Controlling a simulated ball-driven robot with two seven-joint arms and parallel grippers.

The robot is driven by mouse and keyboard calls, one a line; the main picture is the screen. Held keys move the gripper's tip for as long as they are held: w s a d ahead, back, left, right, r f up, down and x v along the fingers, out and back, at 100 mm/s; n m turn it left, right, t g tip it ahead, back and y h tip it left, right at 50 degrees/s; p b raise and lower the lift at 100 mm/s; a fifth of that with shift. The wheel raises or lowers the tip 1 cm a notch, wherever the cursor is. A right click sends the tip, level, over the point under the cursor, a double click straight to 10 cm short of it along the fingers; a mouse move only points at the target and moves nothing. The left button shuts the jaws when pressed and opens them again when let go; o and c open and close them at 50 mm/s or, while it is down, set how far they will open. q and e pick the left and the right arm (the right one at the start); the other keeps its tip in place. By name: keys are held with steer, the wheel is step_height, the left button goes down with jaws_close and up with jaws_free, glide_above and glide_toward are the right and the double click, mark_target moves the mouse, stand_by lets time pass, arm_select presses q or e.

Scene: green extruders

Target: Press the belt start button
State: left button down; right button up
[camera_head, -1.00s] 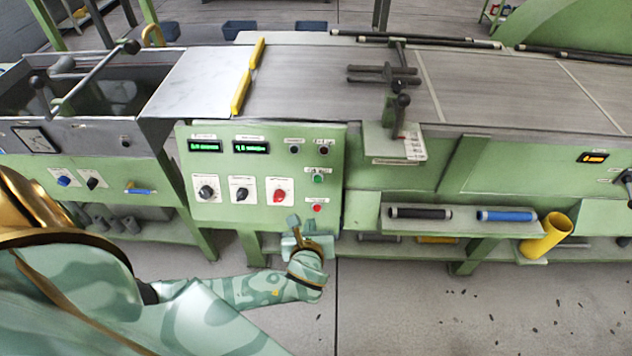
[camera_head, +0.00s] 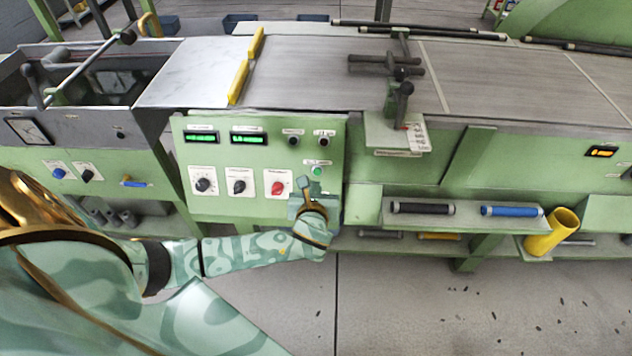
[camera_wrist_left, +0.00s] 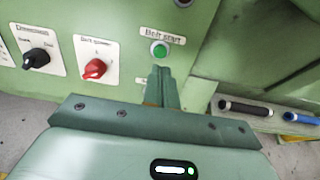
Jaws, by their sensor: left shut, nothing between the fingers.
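The belt start button is a round green button (camera_head: 317,171) near the right edge of the green control panel (camera_head: 215,160). In the left wrist view the green button (camera_wrist_left: 160,49) sits under a label reading "Belt start". My left gripper (camera_head: 305,182) is shut and empty, in front of the panel just below the button. In the left wrist view its closed fingertips (camera_wrist_left: 160,72) point up toward the button, with a small gap showing in the picture. Whether they touch the panel cannot be told. My right gripper is not in view.
Left of the button are a red knob (camera_head: 278,188) and two black knobs, with two lit green displays (camera_head: 202,137) above. A conveyor belt (camera_head: 340,75) runs above. A shelf at the right holds a black roller (camera_head: 421,208), a blue roller (camera_head: 511,211) and a yellow tube (camera_head: 552,232).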

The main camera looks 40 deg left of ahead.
mark_target(317, 172)
arm_select(q)
steer(key=b+x, duration=0.2)
steer(key=x, duration=0.4)
steer(key=shift+w+a, duration=0.1)
